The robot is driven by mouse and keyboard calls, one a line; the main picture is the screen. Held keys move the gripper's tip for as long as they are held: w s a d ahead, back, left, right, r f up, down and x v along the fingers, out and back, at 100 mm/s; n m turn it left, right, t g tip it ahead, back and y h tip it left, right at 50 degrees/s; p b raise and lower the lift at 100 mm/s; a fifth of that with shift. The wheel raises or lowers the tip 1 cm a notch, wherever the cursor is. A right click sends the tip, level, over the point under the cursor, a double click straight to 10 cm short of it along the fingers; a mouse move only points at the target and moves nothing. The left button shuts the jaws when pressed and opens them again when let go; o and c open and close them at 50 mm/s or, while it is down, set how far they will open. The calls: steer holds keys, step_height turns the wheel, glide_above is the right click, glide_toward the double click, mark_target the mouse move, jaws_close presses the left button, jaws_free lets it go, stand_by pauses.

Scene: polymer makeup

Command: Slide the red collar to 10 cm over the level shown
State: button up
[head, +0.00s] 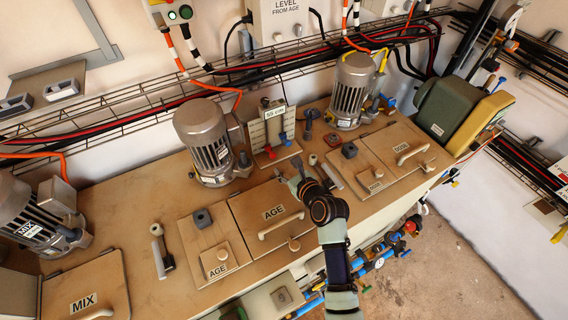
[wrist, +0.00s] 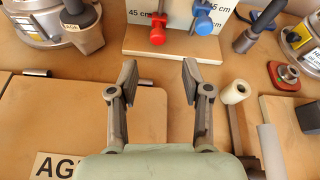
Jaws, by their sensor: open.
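The red collar (head: 269,152) sits low on the left rod of a pale upright scale board (head: 256,134). A blue collar (head: 284,139) sits on the right rod. In the wrist view the red collar (wrist: 157,35) is near the 45 cm mark, beside the blue collar (wrist: 203,24). A small sign (head: 274,112) at the board's top carries a cm figure, too small to read surely. My gripper (wrist: 158,80) is open and empty, its fingers pointing toward the board's wooden foot (wrist: 228,47). In the head view my gripper (head: 289,168) is in front of the board, apart from both collars.
A grey motor (head: 203,140) stands left of the board and another motor (head: 352,88) right. The AGE hatch (head: 252,222) lies below my gripper. A pale-topped lever (wrist: 236,93) stands right of my fingers. A wire cable tray runs along the wall behind.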

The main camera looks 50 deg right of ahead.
mark_target(274, 156)
steer(key=shift+w+f, duration=0.15)
steer(key=shift+w, duration=0.15)
steer(key=b+x, duration=0.3)
steer(key=x, duration=0.3)
steer(key=shift+w+f+b, duration=0.2)
steer(key=shift+w+b, duration=0.15)
steer(key=shift+b, duration=0.05)
steer(key=shift+w+d, duration=0.15)
steer(key=shift+w, duration=0.05)
jaws_close()
steer(key=shift+r, duration=0.1)
